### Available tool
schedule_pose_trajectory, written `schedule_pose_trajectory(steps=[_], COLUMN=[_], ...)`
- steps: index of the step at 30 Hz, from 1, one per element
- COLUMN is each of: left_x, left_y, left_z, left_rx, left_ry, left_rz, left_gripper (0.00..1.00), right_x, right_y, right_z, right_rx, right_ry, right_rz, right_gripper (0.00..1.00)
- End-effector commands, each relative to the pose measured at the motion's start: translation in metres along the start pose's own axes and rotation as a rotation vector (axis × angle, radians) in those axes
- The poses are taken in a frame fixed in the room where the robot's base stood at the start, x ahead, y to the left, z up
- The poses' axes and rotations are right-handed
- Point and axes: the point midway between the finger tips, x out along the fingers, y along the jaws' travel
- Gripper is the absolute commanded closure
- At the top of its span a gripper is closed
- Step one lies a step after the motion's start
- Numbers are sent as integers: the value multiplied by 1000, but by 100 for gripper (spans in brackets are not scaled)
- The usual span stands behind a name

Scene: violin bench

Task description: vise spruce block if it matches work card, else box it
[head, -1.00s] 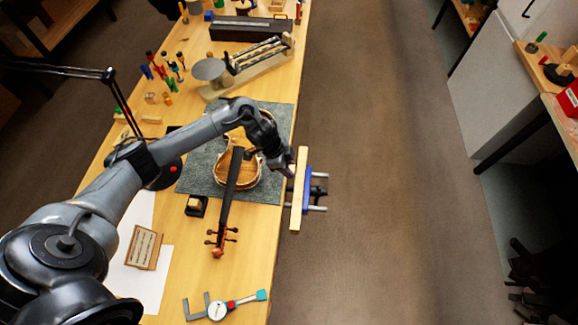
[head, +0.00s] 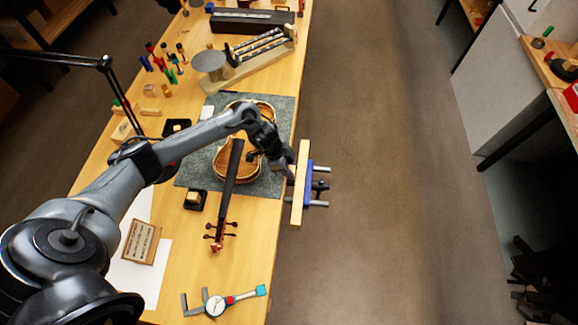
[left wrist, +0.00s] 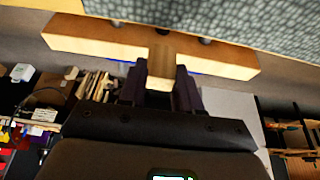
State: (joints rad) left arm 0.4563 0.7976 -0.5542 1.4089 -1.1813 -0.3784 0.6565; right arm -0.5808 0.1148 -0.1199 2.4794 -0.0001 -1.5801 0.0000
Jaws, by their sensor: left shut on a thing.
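My left gripper (head: 284,171) is at the bench's right edge, beside the wooden jaw of the vise (head: 299,190). In the left wrist view its dark fingers (left wrist: 160,88) are shut on a small pale spruce block (left wrist: 161,66). The block overlaps the long vise jaw (left wrist: 100,40) in that view; I cannot tell whether it touches it or lies between the jaws. In the head view the block is hidden by the hand. The work card (head: 140,242), a brown plaque with small unreadable text, is at the bench's left. My right gripper is not in view.
A violin (head: 229,180) lies on a grey mat (head: 275,125) just left of the hand. A black holder (head: 195,199) with a pale piece stands near its neck. A dial caliper (head: 216,305) lies at the near end. Open floor (head: 390,180) lies right of the vise.

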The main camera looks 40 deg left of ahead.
Motion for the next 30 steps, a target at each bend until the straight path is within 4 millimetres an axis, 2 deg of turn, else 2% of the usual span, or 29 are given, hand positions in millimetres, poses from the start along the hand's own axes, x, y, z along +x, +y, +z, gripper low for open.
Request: schedule_pose_trajectory(steps=[20,30], left_x=[5,4], left_y=[0,0], left_z=[2,2], left_rx=[-1,-2], left_ry=[0,0], left_rz=[0,0], left_gripper=[95,95], right_x=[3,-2], right_y=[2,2], right_z=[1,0], right_rx=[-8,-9], right_ry=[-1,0], right_rz=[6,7], right_gripper=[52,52])
